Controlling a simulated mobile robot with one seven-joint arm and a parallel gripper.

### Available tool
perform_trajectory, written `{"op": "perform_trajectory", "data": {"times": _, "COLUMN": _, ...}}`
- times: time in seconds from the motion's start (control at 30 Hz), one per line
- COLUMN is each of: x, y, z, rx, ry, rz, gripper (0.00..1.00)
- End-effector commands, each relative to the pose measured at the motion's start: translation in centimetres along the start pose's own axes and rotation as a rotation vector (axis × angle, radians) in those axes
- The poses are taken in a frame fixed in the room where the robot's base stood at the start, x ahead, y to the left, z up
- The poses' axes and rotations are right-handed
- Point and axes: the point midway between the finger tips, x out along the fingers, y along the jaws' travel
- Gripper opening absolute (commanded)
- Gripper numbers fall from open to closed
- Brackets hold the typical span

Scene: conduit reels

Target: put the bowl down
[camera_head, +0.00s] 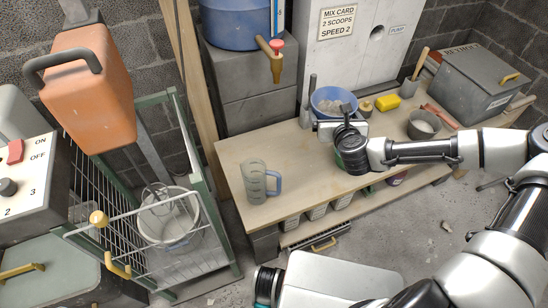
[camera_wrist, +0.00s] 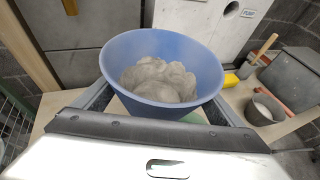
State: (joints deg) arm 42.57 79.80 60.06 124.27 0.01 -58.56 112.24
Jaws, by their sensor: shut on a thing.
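The blue bowl (camera_head: 332,101) is at the back of the wooden workbench (camera_head: 226,152), near the white panel, in the head view. It is upright and holds a grey lumpy mass (camera_wrist: 158,80). My gripper (camera_head: 327,122) is shut on the bowl from the near side. In the wrist view the bowl (camera_wrist: 118,58) sits between the two fingers, and the gripper's housing hides its lower front. I cannot tell whether its base touches the bench.
A yellow sponge (camera_head: 387,102), a grey pot (camera_head: 424,125) and a lidded grey box (camera_head: 470,85) stand right of the bowl. A clear jug (camera_head: 255,183) with a blue handle stands front left. The bench between jug and bowl is clear. A tap (camera_head: 275,62) juts out at the back left.

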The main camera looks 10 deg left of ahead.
Motion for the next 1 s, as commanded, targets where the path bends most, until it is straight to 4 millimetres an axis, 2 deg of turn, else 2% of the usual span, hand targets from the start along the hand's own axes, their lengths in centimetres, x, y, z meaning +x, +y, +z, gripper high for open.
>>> {"op": "perform_trajectory", "data": {"times": 0.03, "x": 3.3, "y": 2.4, "z": -2.8, "rx": -0.015, "ry": -0.004, "rz": 0.045, "gripper": 0.48}}
{"op": "perform_trajectory", "data": {"times": 0.2, "x": 9.9, "y": 9.3, "z": -6.2, "rx": -0.069, "ry": -0.008, "rz": 0.177, "gripper": 0.48}}
{"op": "perform_trajectory", "data": {"times": 0.3, "x": 12.6, "y": 12.5, "z": -7.7, "rx": -0.091, "ry": -0.011, "rz": 0.236, "gripper": 0.48}}
{"op": "perform_trajectory", "data": {"times": 0.4, "x": 14.2, "y": 14.8, "z": -8.6, "rx": -0.108, "ry": -0.013, "rz": 0.279, "gripper": 0.48}}
{"op": "perform_trajectory", "data": {"times": 0.5, "x": 15.0, "y": 16.1, "z": -9.2, "rx": -0.117, "ry": -0.013, "rz": 0.303, "gripper": 0.48}}
{"op": "perform_trajectory", "data": {"times": 0.6, "x": 15.7, "y": 16.5, "z": -10.3, "rx": -0.120, "ry": -0.012, "rz": 0.311, "gripper": 0.48}}
{"op": "perform_trajectory", "data": {"times": 0.8, "x": 17.1, "y": 16.6, "z": -13.8, "rx": -0.120, "ry": -0.011, "rz": 0.312, "gripper": 0.48}}
{"op": "perform_trajectory", "data": {"times": 1.0, "x": 17.7, "y": 16.6, "z": -15.2, "rx": -0.121, "ry": -0.013, "rz": 0.311, "gripper": 0.48}}
